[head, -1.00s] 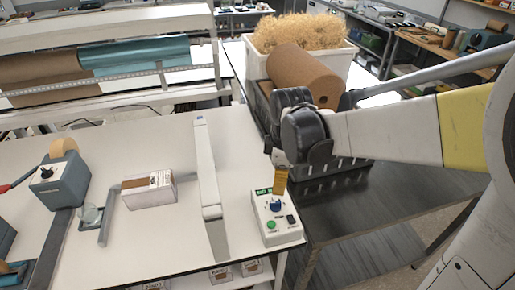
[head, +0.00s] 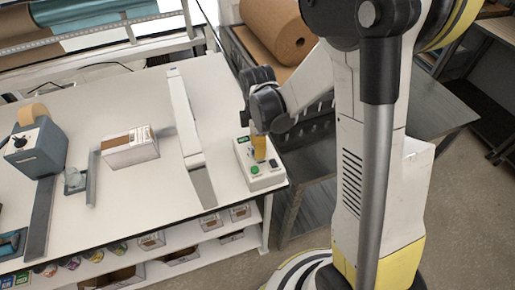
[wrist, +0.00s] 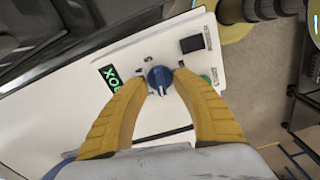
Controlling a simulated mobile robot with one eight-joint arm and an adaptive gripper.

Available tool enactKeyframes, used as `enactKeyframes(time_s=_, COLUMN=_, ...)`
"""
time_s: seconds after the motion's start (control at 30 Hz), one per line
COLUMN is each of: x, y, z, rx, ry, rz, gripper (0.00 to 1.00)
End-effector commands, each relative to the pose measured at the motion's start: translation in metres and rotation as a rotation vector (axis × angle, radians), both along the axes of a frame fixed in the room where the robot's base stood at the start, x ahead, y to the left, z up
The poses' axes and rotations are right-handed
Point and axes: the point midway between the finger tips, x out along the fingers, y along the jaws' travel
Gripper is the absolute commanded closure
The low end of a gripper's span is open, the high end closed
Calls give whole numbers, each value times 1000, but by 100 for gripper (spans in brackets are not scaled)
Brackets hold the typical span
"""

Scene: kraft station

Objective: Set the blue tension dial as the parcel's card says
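The blue tension dial (wrist: 160,78) is on a white control box (head: 256,180) at the table's right front corner. Its white pointer line points toward the bottom of the wrist view. My gripper (wrist: 161,80) is over the box, its yellow fingers on either side of the dial. The fingertips are spread about as wide as the dial, very near its sides; contact is not clear. In the head view my gripper (head: 259,148) hides most of the dial. The parcel (head: 130,150) lies on the table to the left; its card is too small to read.
On the control box are a green button (head: 255,170), a black switch (wrist: 192,44) and a green-lettered sign (wrist: 110,78). A long pale bar (head: 188,140) lies left of the box. A teal dispenser (head: 37,147) stands farther left. Dark metal surfaces border the table's right side.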

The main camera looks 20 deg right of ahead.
Motion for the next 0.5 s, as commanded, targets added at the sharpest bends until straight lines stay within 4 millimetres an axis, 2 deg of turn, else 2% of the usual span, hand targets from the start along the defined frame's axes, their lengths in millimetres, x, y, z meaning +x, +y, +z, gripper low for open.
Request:
enactKeyframes(time_s=0.27, x=0, y=0, z=-2, rx=0, ry=0, rz=0, gripper=68)
enactKeyframes(time_s=0.3, x=0, y=0, z=-2, rx=0, ry=0, rz=0, gripper=72)
enactKeyframes(time_s=0.4, x=0, y=0, z=-2, rx=0, ry=0, rz=0, gripper=100)
enactKeyframes(time_s=0.5, x=0, y=0, z=-2, rx=0, ry=0, rz=-1, gripper=100)
